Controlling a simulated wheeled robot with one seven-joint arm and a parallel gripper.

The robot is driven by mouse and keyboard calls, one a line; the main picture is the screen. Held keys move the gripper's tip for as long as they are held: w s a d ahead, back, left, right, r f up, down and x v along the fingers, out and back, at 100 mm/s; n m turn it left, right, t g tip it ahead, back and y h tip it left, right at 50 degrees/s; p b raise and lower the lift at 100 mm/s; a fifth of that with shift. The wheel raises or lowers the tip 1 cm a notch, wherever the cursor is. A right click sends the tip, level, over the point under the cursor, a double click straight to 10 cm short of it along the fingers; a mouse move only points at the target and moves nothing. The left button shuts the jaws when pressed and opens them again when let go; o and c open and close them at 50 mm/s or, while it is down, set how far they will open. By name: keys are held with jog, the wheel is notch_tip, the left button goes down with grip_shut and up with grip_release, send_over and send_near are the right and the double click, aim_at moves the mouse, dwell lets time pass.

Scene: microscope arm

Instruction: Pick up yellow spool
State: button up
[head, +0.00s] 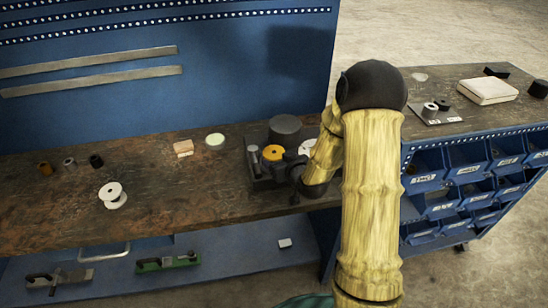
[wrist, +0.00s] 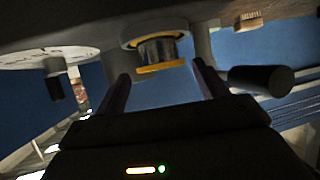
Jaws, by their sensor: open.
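The yellow spool (head: 273,153) sits among dark parts on a dark base on the workbench, left of my arm in the head view. My gripper (head: 294,166) is close to its right side, partly lost against the dark parts. In the wrist view, what looks like the spool, with a yellow flange and a grey core (wrist: 160,52), shows beyond and between the two fingertips. My gripper (wrist: 161,78) is open, its fingers apart with a gap between them. I cannot tell whether either finger touches the spool.
A dark cylinder (head: 285,129) stands right behind the spool, and a silver post (head: 253,158) stands to its left. A white spool (head: 308,147) is partly hidden by my arm. The bench between is mostly clear.

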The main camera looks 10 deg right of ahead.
aim_at(277, 157)
jog(key=p+x, duration=0.1)
jog(key=x, duration=0.4)
jog(key=shift+w+r, duration=0.1)
jog(key=shift+c, duration=0.4)
jog(key=c, duration=0.6)
jog(key=shift+r, duration=0.1)
jog(key=shift+c, duration=0.2)
notch_tip(277, 157, up, 10)
jog(key=shift+f+b, duration=0.1)
jog(key=shift+b, duration=0.2)
